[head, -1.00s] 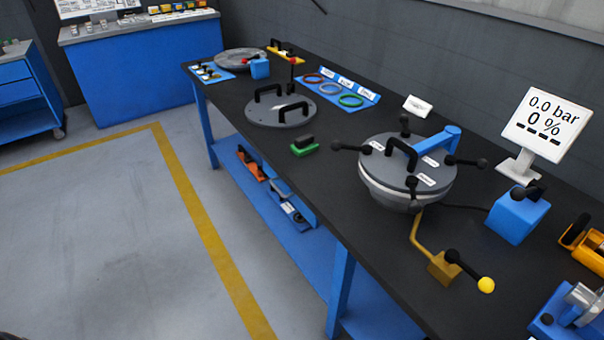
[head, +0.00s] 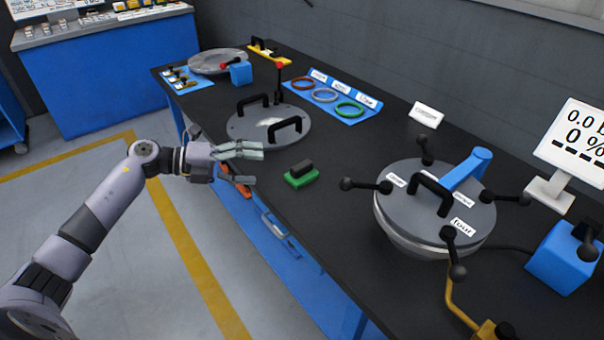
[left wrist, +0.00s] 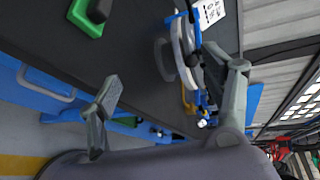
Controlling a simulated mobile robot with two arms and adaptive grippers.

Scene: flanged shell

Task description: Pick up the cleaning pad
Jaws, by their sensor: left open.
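The cleaning pad, a small green block with a black grip on top (head: 301,174), lies on the black bench top near its front edge. In the left wrist view the pad (left wrist: 62,28) shows at the upper left, partly cut off by the frame edge. My left gripper (head: 258,165) is open and empty. It is just left of the pad, by the bench's front edge, with its fingers toward the pad but apart from it. Its fingers also show in the left wrist view (left wrist: 168,78). My right gripper is not in view.
A round grey lid with two black handles (head: 268,127) lies behind the pad. A clamped round vessel (head: 425,200) stands to the right, its black-knobbed arms sticking out. A blue ring tray (head: 325,96) lies farther back. Bare bench surrounds the pad.

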